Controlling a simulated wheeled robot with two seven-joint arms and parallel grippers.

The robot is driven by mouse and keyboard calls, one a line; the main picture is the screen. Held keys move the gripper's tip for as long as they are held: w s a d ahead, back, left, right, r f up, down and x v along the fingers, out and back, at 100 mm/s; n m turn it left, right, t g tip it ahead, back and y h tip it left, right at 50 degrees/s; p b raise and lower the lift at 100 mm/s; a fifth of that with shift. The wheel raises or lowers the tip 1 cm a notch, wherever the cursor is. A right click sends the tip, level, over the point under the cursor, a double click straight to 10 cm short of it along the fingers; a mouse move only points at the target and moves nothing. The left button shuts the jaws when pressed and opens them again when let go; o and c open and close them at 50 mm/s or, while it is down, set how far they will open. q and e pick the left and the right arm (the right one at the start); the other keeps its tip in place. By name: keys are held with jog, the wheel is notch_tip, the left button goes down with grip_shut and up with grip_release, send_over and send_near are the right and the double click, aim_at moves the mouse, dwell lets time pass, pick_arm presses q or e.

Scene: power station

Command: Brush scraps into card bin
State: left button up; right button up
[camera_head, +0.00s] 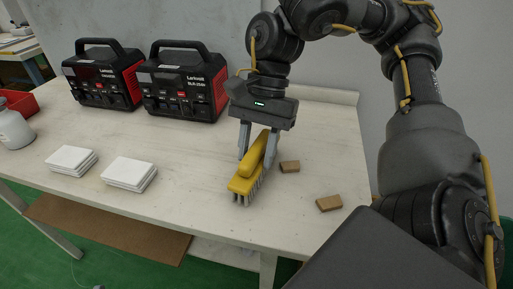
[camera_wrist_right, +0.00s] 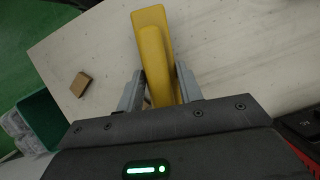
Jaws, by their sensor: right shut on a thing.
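A yellow brush (camera_head: 246,178) with pale bristles is on or just above the white table; I cannot tell whether the bristles touch it. My right gripper (camera_head: 259,152) is shut on the brush from above. The brush also shows in the right wrist view (camera_wrist_right: 152,40), between the fingers of the gripper (camera_wrist_right: 160,92). Another brown scrap (camera_head: 329,203) lies nearer the table's right front edge. One scrap also shows in the right wrist view (camera_wrist_right: 81,84). My left gripper is not in view.
Two black and red power stations (camera_head: 103,75) (camera_head: 184,82) stand at the back of the table (camera_head: 200,185). Two stacks of white tiles (camera_head: 72,160) (camera_head: 130,173) lie front left. A green bin (camera_wrist_right: 42,118) shows beyond the table edge in the wrist view. A grey bottle (camera_head: 14,127) stands far left.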

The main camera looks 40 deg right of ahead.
jog(key=shift+s+d, duration=0.1)
jog(key=shift+s+d+p, duration=0.35)
jog(key=shift+s+d, duration=0.3)
jog(key=shift+s, duration=0.35)
jog(key=shift+s+d+p, duration=0.3)
jog(key=shift+s+d, duration=0.3)
jog(key=shift+s, duration=0.35)
jog(key=shift+f, duration=0.15)
jog(key=s+d+b, duration=0.1)
jog(key=b, duration=0.1)
jog(key=s+d+b, duration=0.1)
jog(key=s+b, duration=0.1)
jog(key=shift+d+f+b, duration=0.15)
jog(key=shift+b, duration=0.15)
jog(key=shift+s+d+r, duration=0.2)
jog(key=shift+s+d, duration=0.05)
jog(key=shift+s, duration=0.25)
